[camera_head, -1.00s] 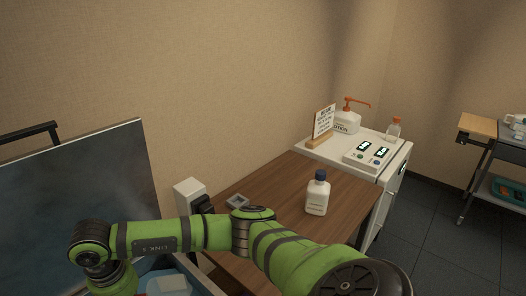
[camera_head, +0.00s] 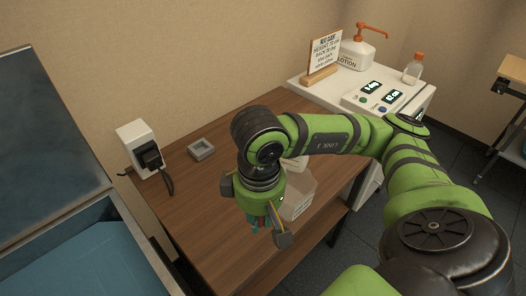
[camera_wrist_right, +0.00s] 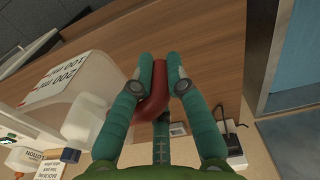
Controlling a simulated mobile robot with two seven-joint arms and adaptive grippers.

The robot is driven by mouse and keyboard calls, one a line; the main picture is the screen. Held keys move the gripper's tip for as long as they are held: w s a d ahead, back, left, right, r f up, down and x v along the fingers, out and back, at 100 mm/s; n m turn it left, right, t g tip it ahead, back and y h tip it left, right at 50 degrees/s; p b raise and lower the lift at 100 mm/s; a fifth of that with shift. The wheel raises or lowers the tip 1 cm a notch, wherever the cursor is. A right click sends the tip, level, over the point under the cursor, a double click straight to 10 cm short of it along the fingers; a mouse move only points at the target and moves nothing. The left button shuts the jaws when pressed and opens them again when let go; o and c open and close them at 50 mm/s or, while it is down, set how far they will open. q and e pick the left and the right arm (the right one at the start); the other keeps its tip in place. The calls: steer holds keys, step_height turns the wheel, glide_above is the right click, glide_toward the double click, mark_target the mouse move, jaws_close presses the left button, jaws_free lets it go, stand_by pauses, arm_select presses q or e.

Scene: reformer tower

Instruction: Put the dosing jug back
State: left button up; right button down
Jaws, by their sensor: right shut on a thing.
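The dosing jug (camera_head: 299,198) is a pale translucent vessel over the right part of the wooden table, partly hidden by my arm. In the right wrist view the jug (camera_wrist_right: 98,88) shows "200 ml" and "100 ml" labels and a red handle (camera_wrist_right: 155,97). My right gripper (camera_head: 268,226) points down, and its teal fingers in the wrist view (camera_wrist_right: 160,75) are shut on the red handle. I cannot tell whether the jug touches the table. My left gripper is not in view.
A white bottle (camera_wrist_right: 84,127) stands beside the jug. The white cabinet (camera_head: 310,88) bears a sign, lotion pump and displays.

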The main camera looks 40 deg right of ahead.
steer(key=p, duration=0.3)
glide_above(224, 223)
steer(key=f, duration=0.6)
steer(key=shift+s+f, duration=0.2)
steer(key=shift+f, duration=0.15)
step_height(224, 223, down, 4)
steer(key=shift+w+f+p, duration=0.1)
steer(key=shift+p, duration=0.35)
steer(key=shift+f, duration=0.15)
steer(key=c, duration=1.2)
jaws_free()
steer(key=shift+b, duration=0.3)
steer(key=shift+c, duration=0.2)
